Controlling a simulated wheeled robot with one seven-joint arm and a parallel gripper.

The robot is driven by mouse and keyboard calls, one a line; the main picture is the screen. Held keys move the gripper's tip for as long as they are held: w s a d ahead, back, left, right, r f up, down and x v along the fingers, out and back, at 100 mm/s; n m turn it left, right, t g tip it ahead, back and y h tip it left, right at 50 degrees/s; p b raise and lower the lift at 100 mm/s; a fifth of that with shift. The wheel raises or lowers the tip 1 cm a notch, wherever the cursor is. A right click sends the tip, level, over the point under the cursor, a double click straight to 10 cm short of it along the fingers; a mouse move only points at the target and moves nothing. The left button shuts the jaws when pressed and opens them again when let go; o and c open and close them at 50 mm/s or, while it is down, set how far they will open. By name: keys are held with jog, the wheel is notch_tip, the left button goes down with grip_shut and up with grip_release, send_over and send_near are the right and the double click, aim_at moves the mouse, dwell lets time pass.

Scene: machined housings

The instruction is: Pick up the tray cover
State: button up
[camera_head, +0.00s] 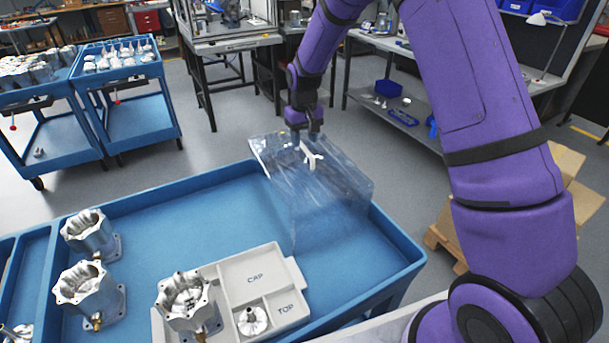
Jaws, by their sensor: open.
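The tray cover (335,200) is a clear, see-through box-like cover at the far right end of the blue cart top. A white branched handle (310,157) stands on its upper face. My gripper (308,138) points down from my purple arm, right at the handle. The jaws are open, and the fingertips are small and partly merged with the handle in this view, so I cannot tell whether they touch it. The lower edges of the cover are hard to make out against the blue surface.
Two housings (90,290) (92,235) stand to the left. The cart's raised rim (400,265) surrounds them. The middle is clear.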

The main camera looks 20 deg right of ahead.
aim_at(305, 147)
jog(key=shift+w+d+f, duration=0.1)
jog(key=shift+w+f, duration=0.1)
jog(key=shift+f, duration=1.15)
jog(key=shift+w+d+f, duration=0.1)
jog(key=shift+w+f, duration=0.1)
jog(key=shift+f, duration=1.1)
grip_shut()
jog(key=shift+r, duration=0.1)
